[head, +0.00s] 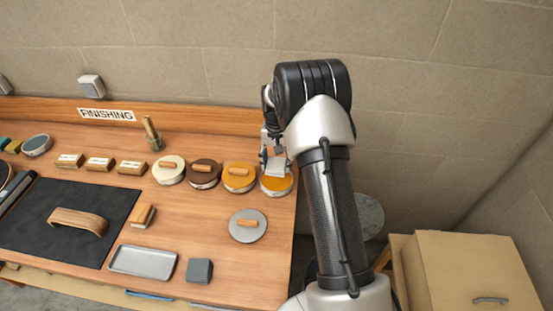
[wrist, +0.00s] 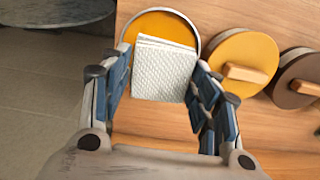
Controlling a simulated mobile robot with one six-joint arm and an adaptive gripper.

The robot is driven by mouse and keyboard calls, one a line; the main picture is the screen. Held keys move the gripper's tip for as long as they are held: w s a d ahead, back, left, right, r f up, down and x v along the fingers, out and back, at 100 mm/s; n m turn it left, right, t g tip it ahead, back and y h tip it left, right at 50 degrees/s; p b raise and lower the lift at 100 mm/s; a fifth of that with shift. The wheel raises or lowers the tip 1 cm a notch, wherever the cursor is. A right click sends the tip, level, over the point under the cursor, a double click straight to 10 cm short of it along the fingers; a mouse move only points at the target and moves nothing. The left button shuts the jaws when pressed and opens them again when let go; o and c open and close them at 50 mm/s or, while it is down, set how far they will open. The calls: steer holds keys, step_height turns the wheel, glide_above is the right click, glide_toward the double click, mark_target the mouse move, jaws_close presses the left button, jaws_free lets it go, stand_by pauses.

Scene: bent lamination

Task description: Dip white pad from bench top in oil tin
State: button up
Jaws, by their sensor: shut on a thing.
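The white pad (wrist: 163,75) is a folded, textured cloth between the fingers of my gripper (wrist: 163,57). In the head view the pad (head: 277,170) is at the open oil tin (head: 278,188), at the right end of the row of tins. The tin (wrist: 160,25) holds amber liquid, and the pad covers part of its near side in the wrist view. My gripper (head: 274,158) is shut on the pad, above the tin. I cannot tell whether the pad's lower edge touches the oil.
Closed tins, one yellow (head: 240,178), one brown (head: 205,174) and one cream (head: 168,170), stand left of the oil tin. A grey round lid (head: 240,234) lies in front. A metal tray (head: 143,262) and grey block (head: 199,270) sit near the front edge.

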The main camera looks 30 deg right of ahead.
mark_target(276, 164)
steer(key=shift+f+b, duration=1.75)
steer(key=shift+f, duration=1.35)
steer(key=shift+r, duration=0.15)
steer(key=shift+r+p, duration=0.9)
steer(key=shift+r, duration=0.5)
steer(key=shift+r+p, duration=1.6)
steer(key=shift+r, duration=0.95)
